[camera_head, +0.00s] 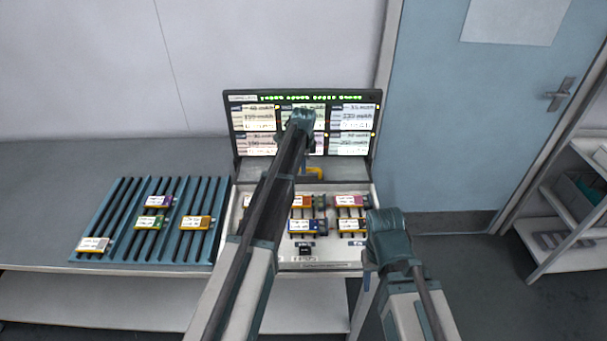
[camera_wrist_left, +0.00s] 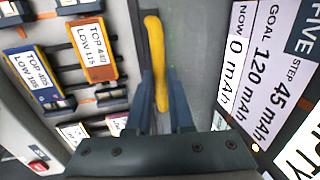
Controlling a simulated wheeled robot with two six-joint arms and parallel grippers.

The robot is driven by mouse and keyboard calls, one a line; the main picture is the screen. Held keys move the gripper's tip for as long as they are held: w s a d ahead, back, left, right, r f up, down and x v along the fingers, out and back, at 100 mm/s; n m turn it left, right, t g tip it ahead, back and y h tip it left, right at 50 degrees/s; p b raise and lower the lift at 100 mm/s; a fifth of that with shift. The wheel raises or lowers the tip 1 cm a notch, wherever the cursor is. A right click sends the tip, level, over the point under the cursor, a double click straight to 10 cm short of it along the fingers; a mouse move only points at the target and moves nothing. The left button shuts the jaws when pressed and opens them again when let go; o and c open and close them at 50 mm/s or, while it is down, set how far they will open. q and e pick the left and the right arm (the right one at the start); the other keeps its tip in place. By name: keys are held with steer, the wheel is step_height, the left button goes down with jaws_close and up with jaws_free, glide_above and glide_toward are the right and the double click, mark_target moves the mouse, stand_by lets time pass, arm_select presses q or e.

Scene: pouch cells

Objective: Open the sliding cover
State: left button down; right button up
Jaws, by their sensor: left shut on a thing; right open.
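The sliding cover (camera_head: 345,171) is a grey panel at the back of the white cell box (camera_head: 330,266), just below the display. Its yellow handle (camera_head: 316,171) is partly hidden behind my left arm in the head view. In the left wrist view the handle (camera_wrist_left: 157,62) stands between the fingers of my left gripper (camera_wrist_left: 160,100), which is shut on it. The cover lies behind the rows of cells, and the cells in front of it are exposed. My right gripper (camera_head: 369,273) is open and empty at the box's front right corner.
Several labelled pouch cells (camera_head: 302,201) sit in the box. A lit display (camera_head: 351,117) rises close behind the cover. A blue ribbed rack (camera_head: 86,256) with several cells lies to the left on the grey bench (camera_head: 35,225). Shelves (camera_head: 550,230) stand at the right.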

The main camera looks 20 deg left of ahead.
arm_select(q)
steer(key=shift+w, duration=0.25)
steer(key=c, duration=0.8)
jaws_free()
steer(key=shift+r, duration=0.15)
step_height(320, 180, up, 13)
steer(key=s+p, duration=0.2)
steer(key=p, duration=1.1)
steer(key=shift+s+d+r+p, duration=0.15)
steer(key=shift+s+d+p, duration=0.15)
steer(key=shift+s+d, duration=0.05)
